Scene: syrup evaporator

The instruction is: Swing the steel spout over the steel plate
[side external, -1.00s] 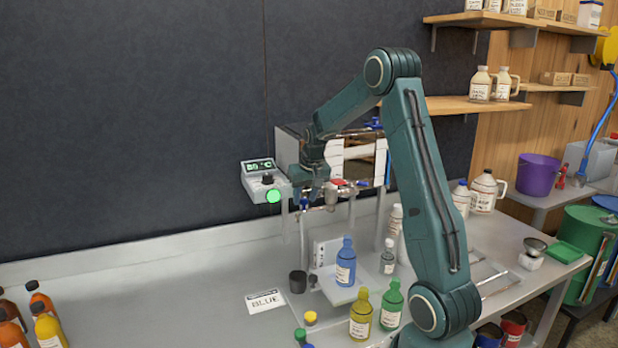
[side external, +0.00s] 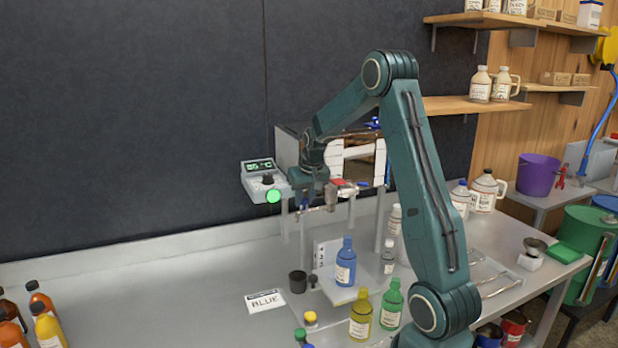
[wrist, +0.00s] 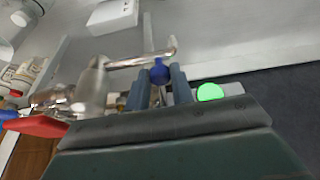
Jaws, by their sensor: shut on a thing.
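The steel spout (wrist: 140,59) is a thin horizontal tube in the wrist view, running from a steel valve body to a short bent tip. In the side view the spout (side external: 316,209) hangs low at the front of the evaporator. My gripper (wrist: 158,76) is shut on a blue knob (wrist: 160,71) beside the spout. In the side view my gripper (side external: 304,200) is at the evaporator's front, its fingertips partly hard to make out. A pale plate (side external: 337,295) below bears a blue bottle (side external: 346,264); I cannot tell if it is the steel plate.
A control box (side external: 265,184) with a lit green button stands close left of my gripper. A dark cup (side external: 298,282) and a card reading BLUE (side external: 265,301) lie below. Yellow (side external: 361,318) and green (side external: 391,307) bottles stand in front. The bench's left middle is clear.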

